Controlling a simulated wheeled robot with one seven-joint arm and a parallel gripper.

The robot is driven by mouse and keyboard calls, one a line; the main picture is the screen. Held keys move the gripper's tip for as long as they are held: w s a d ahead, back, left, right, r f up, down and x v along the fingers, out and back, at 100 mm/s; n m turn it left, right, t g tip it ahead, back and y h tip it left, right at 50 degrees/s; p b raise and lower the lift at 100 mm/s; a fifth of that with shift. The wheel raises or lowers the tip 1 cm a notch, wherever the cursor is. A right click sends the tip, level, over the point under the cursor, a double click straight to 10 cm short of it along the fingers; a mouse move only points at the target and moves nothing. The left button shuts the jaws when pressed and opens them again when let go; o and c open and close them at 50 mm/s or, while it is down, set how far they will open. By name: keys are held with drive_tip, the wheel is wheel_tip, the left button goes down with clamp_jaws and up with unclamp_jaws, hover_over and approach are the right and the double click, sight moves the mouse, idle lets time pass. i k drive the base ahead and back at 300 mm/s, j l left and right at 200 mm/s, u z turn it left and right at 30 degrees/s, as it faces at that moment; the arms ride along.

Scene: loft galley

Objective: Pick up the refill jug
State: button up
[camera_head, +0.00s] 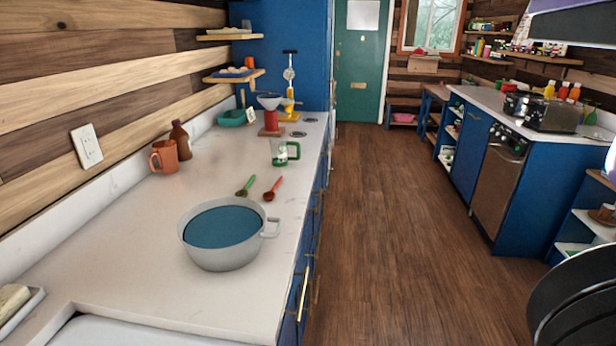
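A small clear jug with a green handle (279,152) stands upright on the left counter (130,250), near its right edge. It looks most like the refill jug, though no label can be read. Its handle points right. An orange jug-like mug (164,157) with its handle to the left stands further left, beside a brown bottle (181,141). My gripper is not in view, so its state and its distance from the jug do not show.
A large grey pot (220,258) with blue contents stands nearer on the counter. A green spoon (246,187) and red spoon (273,189) lie between pot and jug. A red-based stand with a funnel (270,121) is behind the jug. The wooden floor (400,220) is clear.

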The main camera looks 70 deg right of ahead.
sight(278, 145)
drive_tip(key=z, duration=1.1)
